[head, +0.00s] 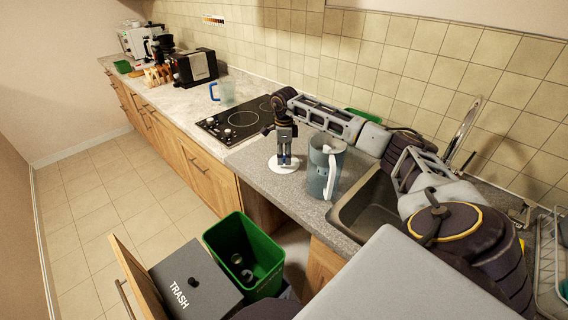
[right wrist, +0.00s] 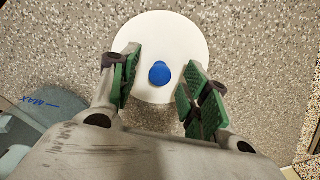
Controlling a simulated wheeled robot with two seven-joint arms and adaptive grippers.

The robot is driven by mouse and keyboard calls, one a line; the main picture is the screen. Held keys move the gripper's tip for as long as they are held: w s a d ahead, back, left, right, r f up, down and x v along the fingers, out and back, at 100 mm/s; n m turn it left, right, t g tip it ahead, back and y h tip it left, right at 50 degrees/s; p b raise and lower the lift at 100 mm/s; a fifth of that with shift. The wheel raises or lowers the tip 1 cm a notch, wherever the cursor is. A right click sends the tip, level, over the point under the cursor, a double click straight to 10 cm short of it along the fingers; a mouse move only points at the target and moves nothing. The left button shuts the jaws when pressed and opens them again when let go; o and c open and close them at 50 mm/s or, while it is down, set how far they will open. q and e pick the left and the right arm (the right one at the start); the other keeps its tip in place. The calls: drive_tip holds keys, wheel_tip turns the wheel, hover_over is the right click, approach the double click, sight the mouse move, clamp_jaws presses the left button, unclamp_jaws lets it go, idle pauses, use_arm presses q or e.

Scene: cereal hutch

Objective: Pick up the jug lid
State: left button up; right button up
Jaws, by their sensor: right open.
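The jug lid (head: 283,168) is a white disc with a blue knob, lying flat on the grey counter in the head view. In the right wrist view the white lid (right wrist: 160,30) shows from above, its blue knob (right wrist: 160,73) between the fingers. My right gripper (head: 285,160) points down over the lid; in the right wrist view its green-padded fingers (right wrist: 158,85) are open on either side of the knob, with gaps at both sides. Exact height above the lid is hard to tell. My left gripper is not in view.
A grey-blue jug (head: 325,168) stands on the counter just right of the lid, close to my right arm. The sink (head: 345,215) lies beyond it. A black cooktop (head: 240,122) and a clear jug with blue handle (head: 224,92) are further left. A green bin (head: 245,258) stands below.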

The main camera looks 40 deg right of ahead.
sight(284, 156)
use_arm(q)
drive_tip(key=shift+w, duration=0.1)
use_arm(e)
drive_tip(key=shift+c, duration=0.4)
clamp_jaws()
drive_tip(key=shift+r, duration=0.1)
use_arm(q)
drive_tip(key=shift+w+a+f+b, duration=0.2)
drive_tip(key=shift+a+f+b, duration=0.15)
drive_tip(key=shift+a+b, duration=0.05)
use_arm(e)
wheel_tip(284, 156, up, 10)
idle(0.3)
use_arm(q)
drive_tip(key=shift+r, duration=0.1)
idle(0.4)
